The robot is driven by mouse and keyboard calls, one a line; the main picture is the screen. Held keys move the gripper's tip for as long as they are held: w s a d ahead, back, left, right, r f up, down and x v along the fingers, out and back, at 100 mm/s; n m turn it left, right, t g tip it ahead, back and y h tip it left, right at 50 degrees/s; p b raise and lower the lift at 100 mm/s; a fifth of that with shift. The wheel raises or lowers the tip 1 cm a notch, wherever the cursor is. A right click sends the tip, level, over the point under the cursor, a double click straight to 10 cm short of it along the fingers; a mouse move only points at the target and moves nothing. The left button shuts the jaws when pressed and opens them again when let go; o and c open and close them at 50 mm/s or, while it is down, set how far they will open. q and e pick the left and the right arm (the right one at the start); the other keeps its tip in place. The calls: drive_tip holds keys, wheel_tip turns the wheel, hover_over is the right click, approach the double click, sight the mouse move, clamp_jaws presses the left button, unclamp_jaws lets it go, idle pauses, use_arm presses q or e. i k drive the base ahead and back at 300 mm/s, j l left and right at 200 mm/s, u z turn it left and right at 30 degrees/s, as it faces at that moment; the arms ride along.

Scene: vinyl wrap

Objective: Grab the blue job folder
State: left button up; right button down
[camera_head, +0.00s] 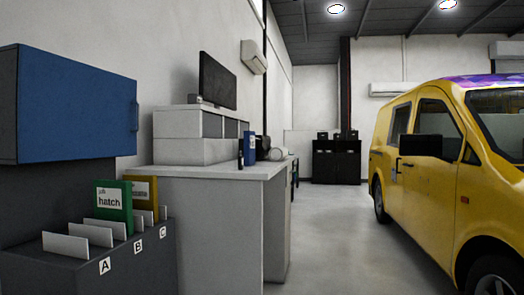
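A blue upright folder or binder (249,148) stands on the light grey counter (215,171), near its far end. It is small in view, and I cannot read any label on it. A green folder (113,208) marked "hatch" and a yellow folder (152,190), its label partly hidden, stand in a dark grey file rack (60,270) at the lower left. The rack has white dividers and the letters A, B and C on its edge. Neither of my grippers is in view.
A blue wall cabinet (75,105) hangs above the rack. A dark bottle (240,161) stands beside the blue folder, and a monitor (217,80) sits on the raised shelf. A yellow van (420,190) stands at the right. The floor between counter and van is clear.

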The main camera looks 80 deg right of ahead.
sight(250, 136)
drive_tip(key=z, duration=2.5)
drive_tip(key=i+l+z, duration=0.5)
drive_tip(key=i, duration=0.35)
drive_tip(key=i+l+z, duration=0.2)
drive_tip(key=i, duration=0.25)
drive_tip(key=i+l+z, duration=0.1)
drive_tip(key=i+z, duration=0.15)
drive_tip(key=i, duration=0.2)
drive_tip(key=i+u, duration=0.2)
drive_tip(key=i, duration=0.6)
drive_tip(key=i+l+u, duration=0.2)
drive_tip(key=i, duration=0.6)
drive_tip(key=i+u, duration=0.75)
drive_tip(key=i+l+u, duration=0.35)
drive_tip(key=i, duration=0.15)
drive_tip(key=j, duration=0.1)
